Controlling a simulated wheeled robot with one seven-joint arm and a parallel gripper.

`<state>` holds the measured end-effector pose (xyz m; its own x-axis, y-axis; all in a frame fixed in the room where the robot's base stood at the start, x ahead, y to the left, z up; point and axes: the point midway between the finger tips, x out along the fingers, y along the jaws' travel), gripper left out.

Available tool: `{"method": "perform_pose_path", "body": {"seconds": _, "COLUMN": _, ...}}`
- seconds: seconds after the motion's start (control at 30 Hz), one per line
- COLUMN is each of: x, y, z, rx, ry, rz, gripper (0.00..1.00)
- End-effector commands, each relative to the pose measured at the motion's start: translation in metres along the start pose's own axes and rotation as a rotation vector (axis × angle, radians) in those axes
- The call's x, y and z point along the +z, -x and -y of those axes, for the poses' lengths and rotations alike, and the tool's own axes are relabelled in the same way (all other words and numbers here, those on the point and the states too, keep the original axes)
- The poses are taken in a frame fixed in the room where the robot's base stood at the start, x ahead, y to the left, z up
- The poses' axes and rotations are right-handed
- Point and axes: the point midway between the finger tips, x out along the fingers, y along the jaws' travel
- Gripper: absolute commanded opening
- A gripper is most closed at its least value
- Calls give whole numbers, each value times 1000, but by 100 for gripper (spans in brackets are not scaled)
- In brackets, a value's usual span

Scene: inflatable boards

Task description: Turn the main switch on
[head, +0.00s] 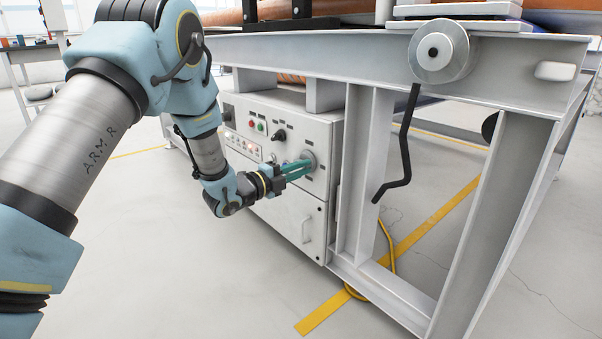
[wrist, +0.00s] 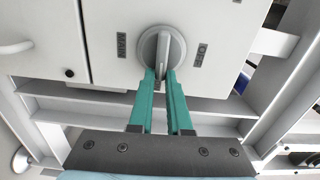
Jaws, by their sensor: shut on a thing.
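The main switch is a round grey rotary knob with a raised bar handle, on the front of a light grey control cabinet (head: 270,200).
Left of the switch the cabinet carries buttons (head: 256,125), another dark knob (head: 279,135) and a panel of small lights. A door handle (head: 305,224) is below. A steel frame leg (head: 362,180) and a black crank (head: 402,150) stand to the right.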

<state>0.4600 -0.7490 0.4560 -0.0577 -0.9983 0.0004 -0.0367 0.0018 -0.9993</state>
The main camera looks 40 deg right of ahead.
Motion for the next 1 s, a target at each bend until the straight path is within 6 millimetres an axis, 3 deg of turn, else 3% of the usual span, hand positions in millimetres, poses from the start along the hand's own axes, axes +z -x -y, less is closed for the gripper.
{"method": "perform_pose_path", "body": {"seconds": 0.63, "x": 0, "y": 1, "z": -3, "rx": 4, "ry": -52, "rz": 1, "gripper": 0}}
{"method": "perform_pose_path", "body": {"seconds": 0.67, "x": 0, "y": 1, "z": -3, "rx": 4, "ry": -52, "rz": 1, "gripper": 17}}
{"method": "perform_pose_path", "body": {"seconds": 0.7, "x": 0, "y": 1, "z": -3, "rx": 4, "ry": -52, "rz": 1, "gripper": 22}}
{"method": "perform_pose_path", "body": {"seconds": 0.9, "x": 0, "y": 0, "z": -2, "rx": 2, "ry": -52, "rz": 0, "gripper": 44}}
{"method": "perform_pose_path", "body": {"seconds": 1.0, "x": 0, "y": 0, "z": -2, "rx": 1, "ry": -52, "rz": 0, "gripper": 46}}
